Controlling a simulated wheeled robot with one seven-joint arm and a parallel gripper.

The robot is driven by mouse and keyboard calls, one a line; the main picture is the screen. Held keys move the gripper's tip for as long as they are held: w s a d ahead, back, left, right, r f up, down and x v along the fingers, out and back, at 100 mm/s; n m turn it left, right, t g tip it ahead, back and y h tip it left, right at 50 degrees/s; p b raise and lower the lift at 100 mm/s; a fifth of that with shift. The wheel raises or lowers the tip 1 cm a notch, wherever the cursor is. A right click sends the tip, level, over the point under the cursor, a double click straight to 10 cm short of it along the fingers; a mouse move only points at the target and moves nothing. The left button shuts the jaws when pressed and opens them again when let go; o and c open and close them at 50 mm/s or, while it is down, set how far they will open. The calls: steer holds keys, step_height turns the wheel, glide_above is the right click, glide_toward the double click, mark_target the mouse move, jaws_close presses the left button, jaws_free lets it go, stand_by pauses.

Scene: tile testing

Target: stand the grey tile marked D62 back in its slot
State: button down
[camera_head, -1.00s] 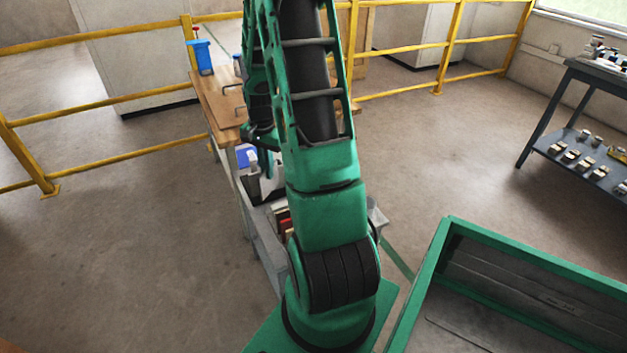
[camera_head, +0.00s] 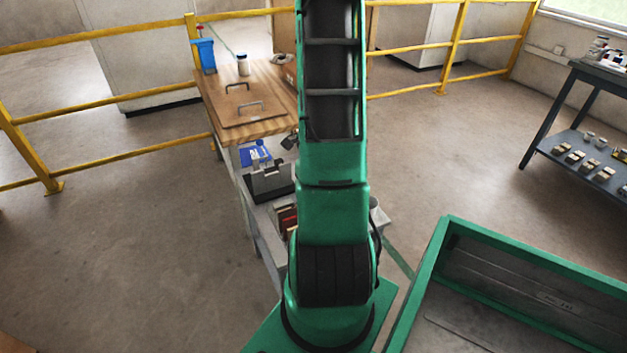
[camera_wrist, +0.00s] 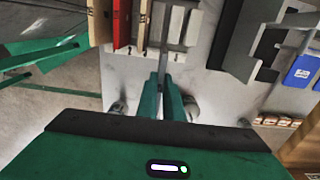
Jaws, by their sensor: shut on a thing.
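My gripper (camera_wrist: 163,97) shows in the wrist view, with its two green fingers shut on a thin grey tile (camera_wrist: 163,64) seen nearly edge-on. The tile's far end is close to a row of upright tiles. I cannot tell whether it is inside a slot or just in front of it, and no D62 mark is readable. The row holds a beige tile (camera_wrist: 99,22), a red tile (camera_wrist: 122,24) and paler grey tiles (camera_wrist: 193,27). In the head view the red tile (camera_head: 288,221) shows beside my arm, which hides my gripper there.
A dark grey stand (camera_wrist: 244,45) and a blue box (camera_wrist: 303,70) are right of the row in the wrist view. A wooden bench (camera_head: 285,98) is behind in the head view. A green-rimmed bin (camera_head: 440,240) is at the right.

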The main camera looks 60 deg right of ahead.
steer(key=w+a, duration=0.4)
steer(key=a, duration=0.2)
steer(key=shift+a+f, duration=0.25)
steer(key=shift+f, duration=0.15)
stand_by(0.9)
steer(key=shift+w+a, duration=0.15)
steer(key=shift+a, duration=0.05)
steer(key=shift+w+a, duration=0.15)
steer(key=shift+a, duration=0.05)
steer(key=shift+f, duration=1.55)
stand_by(0.6)
steer(key=c, duration=1.8)
jaws_free()
steer(key=shift+r, duration=0.15)
